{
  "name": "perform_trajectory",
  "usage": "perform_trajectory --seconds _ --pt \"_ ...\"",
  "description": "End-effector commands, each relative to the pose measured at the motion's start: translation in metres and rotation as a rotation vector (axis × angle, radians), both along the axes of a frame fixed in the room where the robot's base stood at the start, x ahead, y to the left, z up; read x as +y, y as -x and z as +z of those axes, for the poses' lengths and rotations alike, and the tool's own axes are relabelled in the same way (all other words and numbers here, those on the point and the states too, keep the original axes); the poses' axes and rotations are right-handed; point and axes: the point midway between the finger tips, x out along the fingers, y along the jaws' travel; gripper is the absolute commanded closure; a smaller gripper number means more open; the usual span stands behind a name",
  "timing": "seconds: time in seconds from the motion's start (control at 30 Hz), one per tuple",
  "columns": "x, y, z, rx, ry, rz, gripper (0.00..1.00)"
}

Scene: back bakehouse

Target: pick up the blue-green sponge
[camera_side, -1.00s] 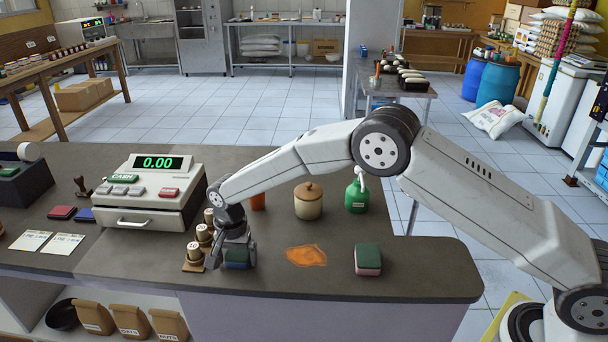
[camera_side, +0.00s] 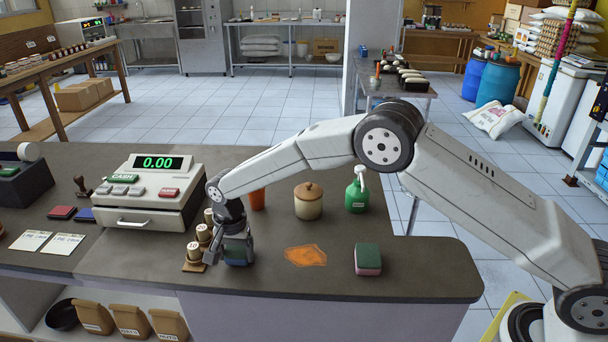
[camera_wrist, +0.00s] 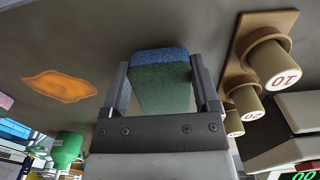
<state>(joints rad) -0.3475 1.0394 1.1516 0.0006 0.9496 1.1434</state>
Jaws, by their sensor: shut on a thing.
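The blue-green sponge (camera_wrist: 163,85) is between the two fingers of my gripper (camera_wrist: 160,78) in the wrist view, with its green face towards the camera and a blue layer along its far edge. In the side view, the sponge (camera_side: 236,257) shows partly below my gripper (camera_side: 235,253), near the counter's front edge. My gripper is shut on it. The fingers hide part of the sponge, and I cannot tell how much gap there is under it.
Weights in a wooden block (camera_side: 194,266) stand close left of my gripper, before the cash register (camera_side: 150,190). An orange spill (camera_side: 306,256) and a green-and-pink sponge (camera_side: 368,260) lie to the right. A lidded jar (camera_side: 308,203) and green bottle (camera_side: 356,195) stand behind.

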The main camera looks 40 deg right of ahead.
Motion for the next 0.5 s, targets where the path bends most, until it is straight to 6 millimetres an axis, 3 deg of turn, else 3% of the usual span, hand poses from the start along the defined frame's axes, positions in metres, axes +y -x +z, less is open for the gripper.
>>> perform_trajectory --seconds 0.17,0.5 --pt "0.0 0.0 0.022 -0.001 0.001 0.0 0.75" --pt "-0.008 0.027 0.054 -0.001 0.001 0.0 0.75"
